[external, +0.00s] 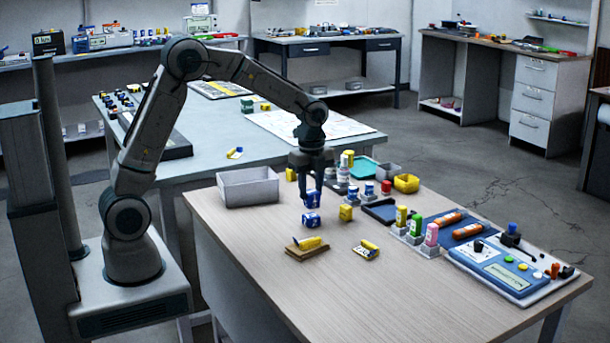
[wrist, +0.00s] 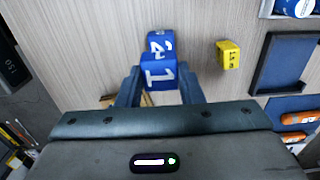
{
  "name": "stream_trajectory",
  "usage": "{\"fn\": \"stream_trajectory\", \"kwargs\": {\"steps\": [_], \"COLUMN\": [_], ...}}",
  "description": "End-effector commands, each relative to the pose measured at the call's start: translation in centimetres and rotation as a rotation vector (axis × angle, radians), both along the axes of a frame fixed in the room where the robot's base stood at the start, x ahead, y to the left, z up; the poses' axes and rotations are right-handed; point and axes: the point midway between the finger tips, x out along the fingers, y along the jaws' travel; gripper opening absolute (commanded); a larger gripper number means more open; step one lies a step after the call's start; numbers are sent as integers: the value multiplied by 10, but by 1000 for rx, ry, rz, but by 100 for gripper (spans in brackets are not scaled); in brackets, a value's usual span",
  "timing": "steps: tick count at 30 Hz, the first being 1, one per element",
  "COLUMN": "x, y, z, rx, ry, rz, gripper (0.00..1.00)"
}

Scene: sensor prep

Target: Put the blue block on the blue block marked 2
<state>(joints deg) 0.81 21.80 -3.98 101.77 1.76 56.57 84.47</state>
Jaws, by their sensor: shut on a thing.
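My gripper (external: 311,180) points down over the wooden table and is shut on a blue block (external: 312,198). In the wrist view this held block shows a white 1 (wrist: 158,74) between the fingers. A second blue block (external: 311,219) sits on the table just below the held one. In the wrist view it bears a white 2 (wrist: 160,42) and is partly hidden behind the held block. The held block is over or very close to block 2; I cannot tell whether they touch.
A yellow block (external: 346,212) stands close to the right of the blue block marked 2, and it shows in the wrist view (wrist: 228,54). A grey bin (external: 248,187) is at the left. A dark tray (external: 380,211) and bottles are at the right. A yellow tube on wood (external: 307,244) lies in front.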

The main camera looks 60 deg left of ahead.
Motion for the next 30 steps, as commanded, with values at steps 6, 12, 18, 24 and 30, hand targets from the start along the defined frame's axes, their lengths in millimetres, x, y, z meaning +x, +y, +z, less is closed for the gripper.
{"fn": "stream_trajectory", "kwargs": {"steps": [6, 12, 18, 24, 30], "x": [3, 3, 3, 3, 3], "y": [4, 4, 4, 4, 4], "z": [-14, -42, -43, -47, -46], "rx": [0, 0, 0, 0, 0], "ry": [1, 0, -1, -1, -1], "rz": [-2, -2, -2, -1, -1], "gripper": [12, 12, 12, 36, 55]}}
